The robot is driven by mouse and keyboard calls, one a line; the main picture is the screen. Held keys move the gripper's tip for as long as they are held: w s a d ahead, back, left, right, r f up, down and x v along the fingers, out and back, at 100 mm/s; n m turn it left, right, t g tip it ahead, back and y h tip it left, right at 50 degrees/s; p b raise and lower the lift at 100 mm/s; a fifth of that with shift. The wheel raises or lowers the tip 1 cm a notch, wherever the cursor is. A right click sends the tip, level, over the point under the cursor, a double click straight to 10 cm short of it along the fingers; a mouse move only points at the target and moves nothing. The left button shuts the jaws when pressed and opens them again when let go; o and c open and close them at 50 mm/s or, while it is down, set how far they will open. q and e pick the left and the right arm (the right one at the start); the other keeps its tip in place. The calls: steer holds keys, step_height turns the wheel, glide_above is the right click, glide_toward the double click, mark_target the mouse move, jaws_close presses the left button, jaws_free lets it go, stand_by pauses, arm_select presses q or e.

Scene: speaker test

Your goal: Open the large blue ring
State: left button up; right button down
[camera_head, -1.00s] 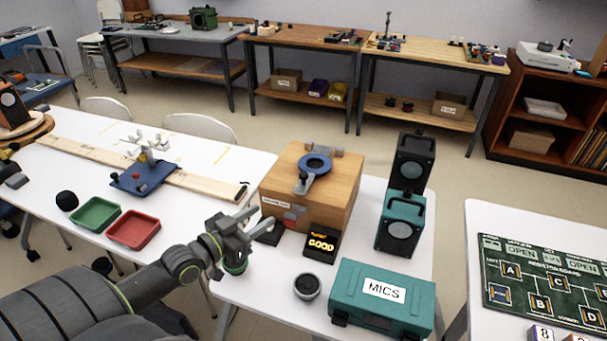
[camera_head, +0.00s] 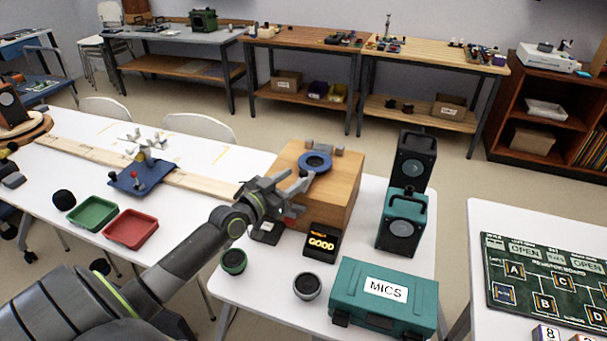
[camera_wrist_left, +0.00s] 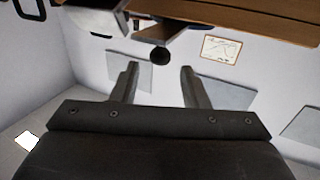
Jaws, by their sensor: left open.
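The large blue ring (camera_head: 316,163) lies flat on top of the wooden box (camera_head: 343,190), with its dark centre visible. My left gripper (camera_head: 294,181) is at the box's near left top edge, just short of the ring in the picture; it hides the grey lever part at the ring's near side. In the left wrist view the two fingers (camera_wrist_left: 158,88) stand apart with nothing between them. A dark round knob (camera_wrist_left: 160,56) shows just beyond the fingertips, below a grey piece. Whether a finger touches anything, I cannot tell. My right gripper is not in view.
A black box reading GOOD (camera_head: 322,243) stands in front of the wooden box. Teal speaker (camera_head: 402,222) and teal MICS case (camera_head: 385,297) are to the right. A round green-rimmed item (camera_head: 233,261) and a grey one (camera_head: 307,286) are at the front.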

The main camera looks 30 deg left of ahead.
mark_target(301, 174)
arm_select(q)
steer(key=shift+w+d, duration=0.2)
steer(key=shift+w, duration=1.05)
steer(key=shift+w+d, duration=0.2)
steer(key=shift+w, duration=1)
steer(key=shift+c, duration=0.4)
jaws_close()
